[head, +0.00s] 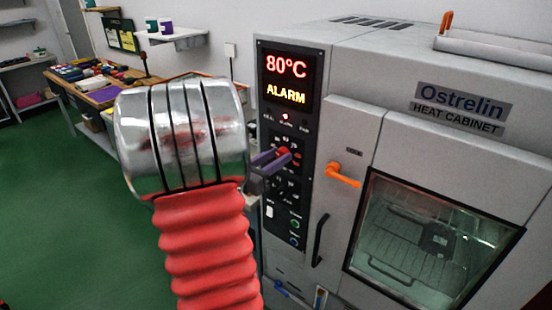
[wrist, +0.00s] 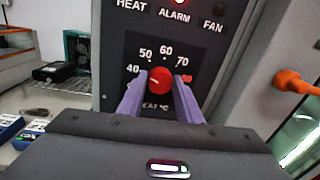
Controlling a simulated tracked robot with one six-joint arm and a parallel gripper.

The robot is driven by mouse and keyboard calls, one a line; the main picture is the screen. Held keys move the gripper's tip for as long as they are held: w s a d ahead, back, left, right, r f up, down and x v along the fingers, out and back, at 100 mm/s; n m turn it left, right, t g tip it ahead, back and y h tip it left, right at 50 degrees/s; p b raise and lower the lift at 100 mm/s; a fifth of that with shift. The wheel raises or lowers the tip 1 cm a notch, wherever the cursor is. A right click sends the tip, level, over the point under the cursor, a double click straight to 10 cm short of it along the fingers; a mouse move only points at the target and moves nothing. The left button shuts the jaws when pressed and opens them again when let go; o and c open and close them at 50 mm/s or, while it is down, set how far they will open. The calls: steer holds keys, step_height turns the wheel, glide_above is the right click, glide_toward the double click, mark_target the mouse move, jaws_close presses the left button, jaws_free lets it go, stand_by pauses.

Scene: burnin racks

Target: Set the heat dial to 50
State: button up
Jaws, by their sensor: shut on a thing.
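The heat dial (wrist: 159,80) is a red knob on a dark panel, with 40, 50, 60, 70 and 80 printed in an arc around it. A small pale mark shows on its left side, roughly toward 40 to 50, but its exact setting is hard to tell. My gripper (wrist: 160,86) has its purple fingers shut on the dial from both sides. In the head view my gripper (head: 277,157) reaches the panel from the left. The display (head: 287,79) reads 80°C and ALARM.
The heat cabinet (head: 400,60) fills the right. Its door has an orange handle (head: 343,176) right of the panel and a window (head: 430,240). A cluttered workbench (head: 105,95) stands behind at left. The green floor (head: 60,220) is clear at left.

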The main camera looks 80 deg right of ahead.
steer(key=m, duration=0.5)
steer(key=shift+s+t, duration=0.1)
steer(key=shift+t, duration=0.2)
stand_by(0.4)
steer(key=o, duration=1)
steer(key=shift+o, duration=0.2)
steer(key=v, duration=1.4)
steer(key=shift+m, duration=0.3)
